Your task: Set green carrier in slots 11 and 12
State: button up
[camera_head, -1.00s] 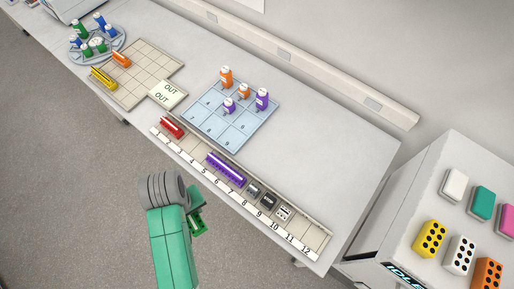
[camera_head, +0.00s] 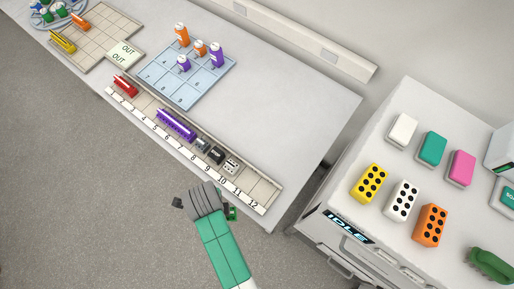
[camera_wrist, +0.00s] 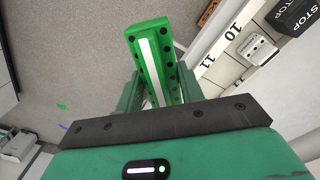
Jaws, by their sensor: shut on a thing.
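My gripper (camera_wrist: 160,88) is shut on the green carrier (camera_wrist: 147,50), a long green piece with a white stripe and dark holes, which sticks out beyond the fingers in the wrist view. In the head view only a small part of the green carrier (camera_head: 232,213) shows beside my wrist, which hides the rest. It is held off the front edge of the bench, near the right end of the numbered slot strip (camera_head: 265,193). Slots 11 and 12 at that end look empty.
A purple carrier (camera_head: 176,124) and a red carrier (camera_head: 125,86) lie further left. A machine marked IDLE (camera_head: 348,227) stands to the right.

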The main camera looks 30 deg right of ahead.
jog(key=f+m, duration=0.1)
jog(key=m, duration=0.1)
jog(key=s+f+m+b, duration=0.1)
jog(key=f+m, duration=0.1)
jog(key=shift+d+m, duration=0.2)
jog(key=shift+m, duration=0.1)
jog(key=m, duration=0.2)
jog(key=f+m+b, duration=0.1)
jog(key=shift+s+d+m, duration=0.15)
jog(key=shift+s+m, duration=0.15)
jog(key=shift+m, duration=0.1)
send_over(255, 186)
jog(key=shift+f, duration=2.55)
jog(key=o, duration=0.7)
jog(key=shift+f, duration=0.15)
jog(key=shift+c, duration=0.2)
jog(key=shift+o, duration=0.6)
jog(key=shift+r, duration=0.25)
notch_tip(255, 186, up, 12)
jog(key=p, duration=0.1)
